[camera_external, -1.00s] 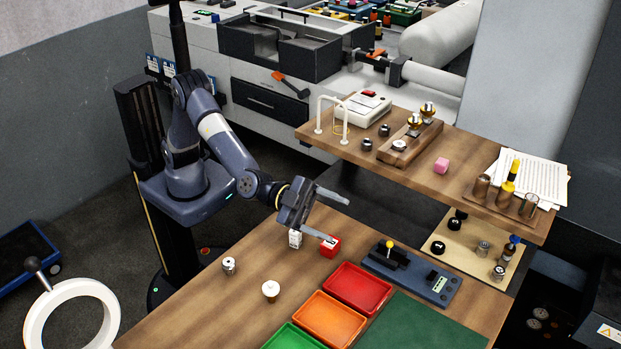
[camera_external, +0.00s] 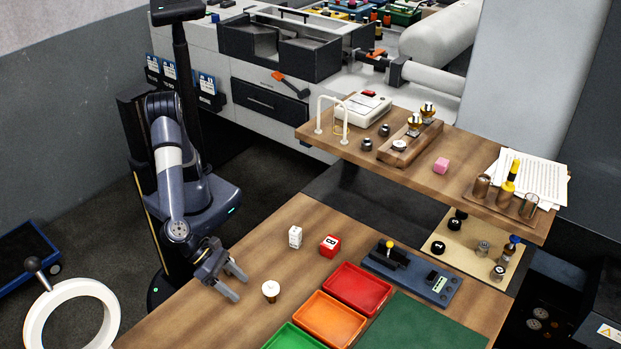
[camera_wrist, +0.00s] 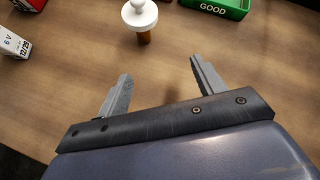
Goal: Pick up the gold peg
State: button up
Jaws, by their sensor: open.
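Two gold-coloured pegs with silvery tops stand in a wooden block on the raised shelf, the nearer gold peg (camera_external: 414,122) and the farther gold peg (camera_external: 428,109). On the lower table stands a white-topped peg (camera_external: 270,288); in the wrist view this white-topped peg (camera_wrist: 140,16) shows a brownish-orange stem. I cannot tell which one the task names. My gripper (camera_external: 236,283) is low over the lower table, just left of the white-topped peg and far from the shelf. Its fingers are apart with only bare table between them in the wrist view (camera_wrist: 160,72).
A white box (camera_external: 295,237) and a red box (camera_external: 330,244) stand behind the white-topped peg. Red (camera_external: 359,288), orange (camera_external: 328,319) and green (camera_external: 291,337) trays lie to its right. The raised shelf also holds a white arch (camera_external: 334,117) and a pink block (camera_external: 441,165).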

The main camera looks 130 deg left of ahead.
aim_at(266, 286)
jog(key=r+m+t+y, duration=0.1)
jog(key=s+a+r+m+t+y, duration=0.1)
jog(key=shift+a+r+t+b, duration=0.15)
jog(key=shift+r+t+b, duration=0.2)
jog(key=shift+t+b, duration=0.05)
jog(key=shift+w+a, duration=0.15)
jog(key=shift+w, duration=0.15)
jog(key=p+x, duration=0.1)
jog(key=x, duration=0.9)
jog(key=shift+a+p, duration=0.1)
jog(key=shift+p, duration=0.3)
jog(key=shift+c, duration=0.3)
jog(key=shift+r, duration=0.1)
jog(key=c, duration=1.1)
